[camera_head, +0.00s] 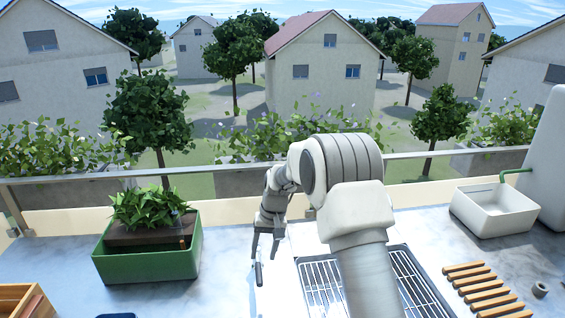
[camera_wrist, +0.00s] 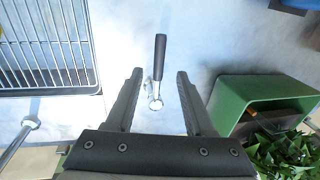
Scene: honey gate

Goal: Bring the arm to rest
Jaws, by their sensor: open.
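My gripper (camera_head: 265,250) hangs pointing down over the table, between the green planter and the metal rack. In the wrist view its two dark fingers (camera_wrist: 159,78) are spread wide with nothing touching them. A small tool with a black handle (camera_wrist: 160,52) and a shiny round metal end shows between and beyond the fingers, apart from both. It appears to lie on the table below; its exact height under the fingers cannot be told. My arm covers the middle of the head view and hides part of the rack.
A green planter (camera_head: 150,264) with leafy plants stands at left. A metal grid rack (camera_head: 319,285) lies right of the gripper. Further right are wooden slats (camera_head: 478,288), a small ring-shaped item (camera_head: 540,288) and a white basin (camera_head: 492,213). A railing (camera_head: 90,177) runs along the back.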

